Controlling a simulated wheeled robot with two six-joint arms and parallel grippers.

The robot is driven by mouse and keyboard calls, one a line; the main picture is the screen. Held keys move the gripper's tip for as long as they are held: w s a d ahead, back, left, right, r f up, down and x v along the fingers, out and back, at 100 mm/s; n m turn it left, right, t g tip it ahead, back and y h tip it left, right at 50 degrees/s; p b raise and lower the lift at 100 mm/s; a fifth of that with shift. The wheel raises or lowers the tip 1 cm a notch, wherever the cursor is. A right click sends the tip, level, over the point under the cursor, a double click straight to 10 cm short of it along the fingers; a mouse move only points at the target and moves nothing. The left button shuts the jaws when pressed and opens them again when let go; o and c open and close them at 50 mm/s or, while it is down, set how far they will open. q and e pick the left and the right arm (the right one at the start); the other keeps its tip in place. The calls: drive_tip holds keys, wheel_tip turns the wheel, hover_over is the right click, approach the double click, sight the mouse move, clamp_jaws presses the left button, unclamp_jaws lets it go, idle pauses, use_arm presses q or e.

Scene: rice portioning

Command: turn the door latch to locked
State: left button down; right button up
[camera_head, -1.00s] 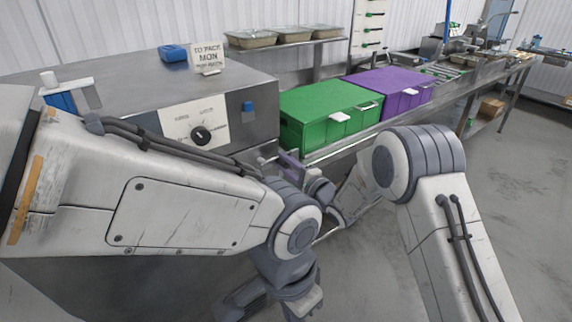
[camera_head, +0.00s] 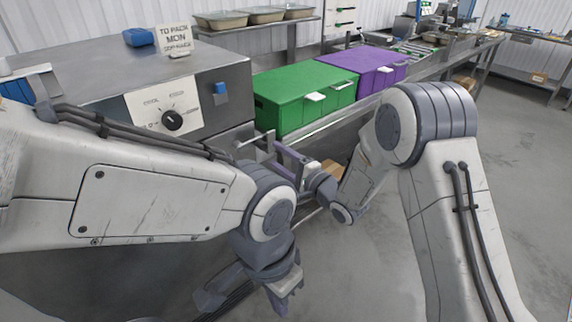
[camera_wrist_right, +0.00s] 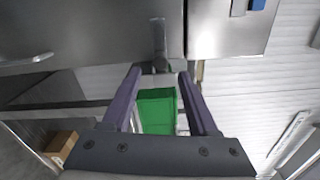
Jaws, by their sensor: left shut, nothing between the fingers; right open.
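A steel bar that looks like the door latch (camera_wrist_right: 159,40) runs down the cabinet front in the right wrist view. Its lower end shows between the fingertips of my right gripper (camera_wrist_right: 158,76), which is open. I cannot tell whether the fingers touch it. In the head view, my right gripper (camera_head: 272,150) is at the right edge of the steel cabinet (camera_head: 215,82), with a thin bar, likely the latch (camera_head: 254,139), beside it. My left gripper (camera_head: 284,296) is shut and empty, pointing down, well below the latch and apart from it.
The floor (camera_head: 530,180) at the right is clear.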

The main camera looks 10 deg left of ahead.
drive_tip(key=shift+v, duration=1.55)
